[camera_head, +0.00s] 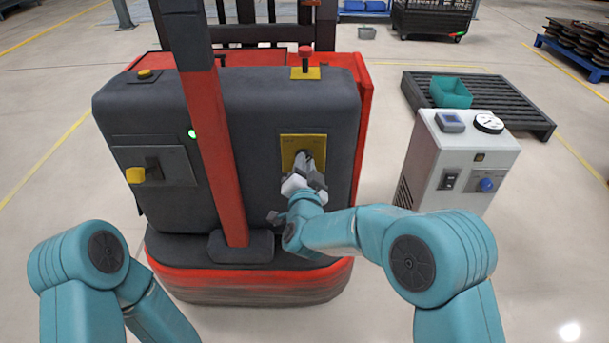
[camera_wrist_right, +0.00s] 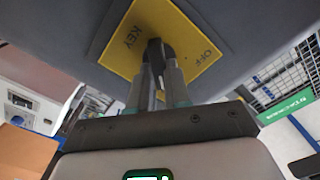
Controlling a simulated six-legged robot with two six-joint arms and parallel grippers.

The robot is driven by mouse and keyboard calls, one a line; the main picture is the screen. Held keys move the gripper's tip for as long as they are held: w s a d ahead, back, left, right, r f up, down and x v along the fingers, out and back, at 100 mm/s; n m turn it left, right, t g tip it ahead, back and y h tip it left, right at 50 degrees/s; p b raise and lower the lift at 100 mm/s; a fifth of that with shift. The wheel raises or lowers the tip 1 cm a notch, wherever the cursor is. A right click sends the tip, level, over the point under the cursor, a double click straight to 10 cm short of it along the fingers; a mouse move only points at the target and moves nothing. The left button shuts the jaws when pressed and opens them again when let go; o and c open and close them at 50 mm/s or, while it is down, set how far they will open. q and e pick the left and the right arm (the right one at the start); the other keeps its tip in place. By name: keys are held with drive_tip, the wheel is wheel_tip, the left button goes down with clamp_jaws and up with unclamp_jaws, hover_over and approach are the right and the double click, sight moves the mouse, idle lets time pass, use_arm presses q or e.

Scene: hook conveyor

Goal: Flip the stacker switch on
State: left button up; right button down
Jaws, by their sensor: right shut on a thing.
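The stacker (camera_head: 235,110) is a dark grey and red machine in front of me. A yellow plate (camera_head: 290,142) is on its front, right of the red mast. In the right wrist view this plate (camera_wrist_right: 130,65) reads "KEY" and "OFF". A black key switch (camera_wrist_right: 154,50) stands out from the middle of the plate. My right gripper (camera_head: 307,168) reaches up to the plate in the head view. In the wrist view its fingers (camera_wrist_right: 159,80) are shut on the black switch, which they partly hide. My left arm is at lower left; its gripper is out of view.
A red push button (camera_head: 305,53) stands on top of the stacker. A yellow knob (camera_head: 135,175) is at its left front. A green light (camera_head: 192,134) glows beside the mast. A white cabinet (camera_head: 455,155) stands right, before a dark pallet (camera_head: 500,100). Floor between is clear.

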drive_tip(key=c, duration=1.1)
unclamp_jaws()
drive_tip(key=s+p, duration=0.1)
drive_tip(key=s, duration=1.5)
drive_tip(key=shift+s+p, duration=0.2)
drive_tip(key=shift+p, duration=0.2)
drive_tip(key=shift+d, duration=0.15)
